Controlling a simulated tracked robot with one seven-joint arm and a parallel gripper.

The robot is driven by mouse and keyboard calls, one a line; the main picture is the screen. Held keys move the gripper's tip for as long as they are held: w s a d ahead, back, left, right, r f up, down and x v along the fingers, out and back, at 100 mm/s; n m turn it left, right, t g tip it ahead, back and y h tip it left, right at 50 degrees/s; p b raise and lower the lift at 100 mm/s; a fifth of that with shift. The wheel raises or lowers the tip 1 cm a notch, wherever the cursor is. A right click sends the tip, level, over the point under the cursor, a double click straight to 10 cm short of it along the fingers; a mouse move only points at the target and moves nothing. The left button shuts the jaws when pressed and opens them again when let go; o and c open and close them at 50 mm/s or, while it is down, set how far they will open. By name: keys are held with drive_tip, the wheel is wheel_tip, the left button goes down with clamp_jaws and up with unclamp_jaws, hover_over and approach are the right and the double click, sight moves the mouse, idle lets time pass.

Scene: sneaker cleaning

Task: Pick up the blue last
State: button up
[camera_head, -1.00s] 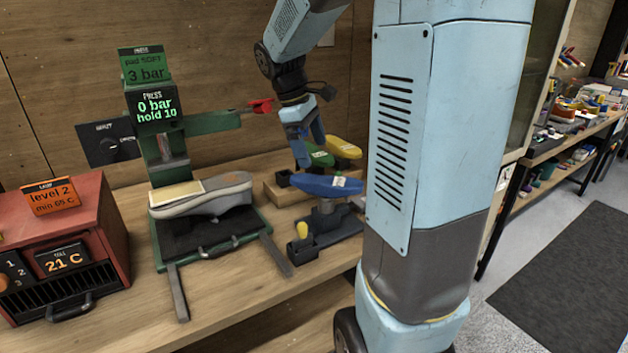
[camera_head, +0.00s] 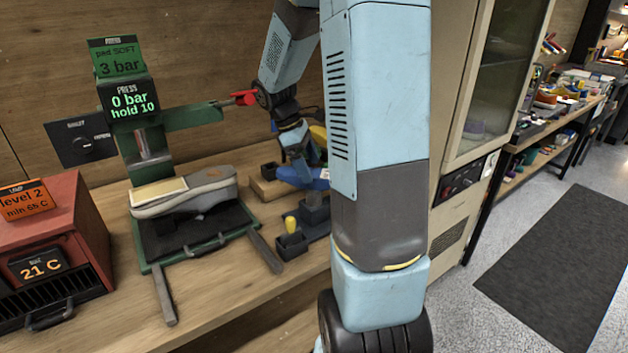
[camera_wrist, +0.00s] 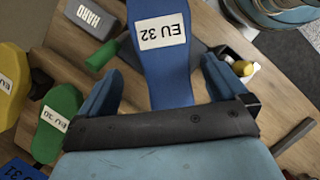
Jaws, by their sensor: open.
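The blue last (camera_head: 318,178), labelled EU 32, sits on a dark stand on the bench, partly hidden by my arm in the head view. In the wrist view the blue last (camera_wrist: 170,80) lies between the two spread fingers of my gripper (camera_wrist: 160,72), with a gap visible at each side. My gripper (camera_head: 299,157) is open and holds nothing. In the head view it is right at the last; whether a finger touches it I cannot tell.
A green last (camera_wrist: 55,120) and a yellow last (camera_wrist: 10,85) lie left in the wrist view, with a dark blue EU 31 piece (camera_wrist: 18,170). A grey HARD block (camera_wrist: 92,18) is near. The press (camera_head: 190,240) holding a sole stands left of my arm.

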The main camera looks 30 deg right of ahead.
sight(317, 182)
drive_tip(key=shift+s+x, duration=0.15)
drive_tip(key=shift+x, duration=1.3)
drive_tip(key=shift+s+x, duration=0.1)
drive_tip(key=shift+x, duration=1.3)
drive_tip(key=shift+a, duration=0.15)
drive_tip(key=shift+c, duration=0.5)
drive_tip(key=c, duration=0.9)
